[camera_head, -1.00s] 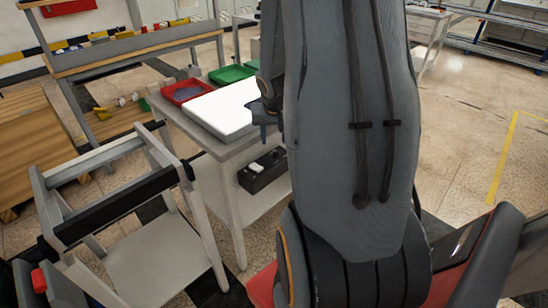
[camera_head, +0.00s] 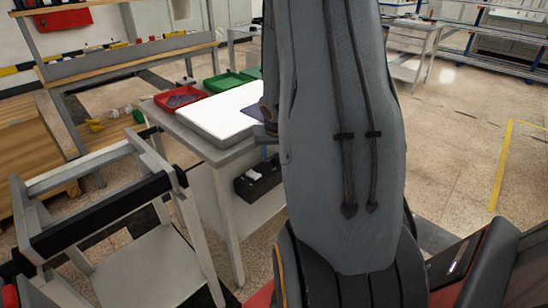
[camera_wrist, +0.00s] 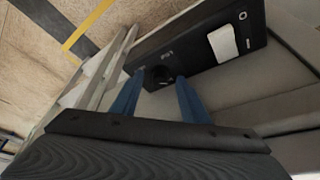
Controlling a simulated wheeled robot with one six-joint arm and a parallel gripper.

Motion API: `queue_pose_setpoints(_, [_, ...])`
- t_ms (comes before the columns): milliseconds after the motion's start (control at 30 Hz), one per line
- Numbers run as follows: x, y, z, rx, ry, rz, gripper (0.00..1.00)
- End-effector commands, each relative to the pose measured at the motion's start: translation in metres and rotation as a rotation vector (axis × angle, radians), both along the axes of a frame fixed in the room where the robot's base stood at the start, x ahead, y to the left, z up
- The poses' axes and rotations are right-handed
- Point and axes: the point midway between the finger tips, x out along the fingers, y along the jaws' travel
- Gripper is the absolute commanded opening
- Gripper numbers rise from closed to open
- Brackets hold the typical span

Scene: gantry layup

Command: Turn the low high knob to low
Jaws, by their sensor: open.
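The low high knob (camera_wrist: 161,75) is a small round black knob on a black control box (camera_wrist: 200,40). In the wrist view it lies between and just beyond the blue fingertips of my open gripper (camera_wrist: 155,85). Contact with it cannot be told, and its pointer setting is too small to read. The box also carries a white rocker or block (camera_wrist: 223,44). In the head view the box (camera_head: 262,186) is mounted on the front of a grey table (camera_head: 205,150), below its top. My arm hides most of the gripper there.
A bright white panel (camera_head: 222,112) lies on the table, with a red tray (camera_head: 180,100) and a green tray (camera_head: 228,80) behind it. A grey frame cart (camera_head: 130,250) stands close at left. Open floor (camera_head: 460,150) lies at right.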

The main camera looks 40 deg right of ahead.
Motion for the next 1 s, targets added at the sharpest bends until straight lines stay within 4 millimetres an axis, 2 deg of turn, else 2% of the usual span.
queue_pose_setpoints(167, [0.0000, -0.0001, 0.0004, 0.000, 0.000, 0.000, 0.41])
queue_pose_setpoints(400, [-0.0001, -0.0001, 0.0005, 0.000, 0.000, 0.000, 0.02])
queue_pose_setpoints(433, [-0.0001, -0.0001, 0.0005, 0.000, 0.000, 0.000, 0.01])
queue_pose_setpoints(1000, [-0.0015, -0.0010, 0.0041, 0.002, 0.002, 0.090, 0.01])
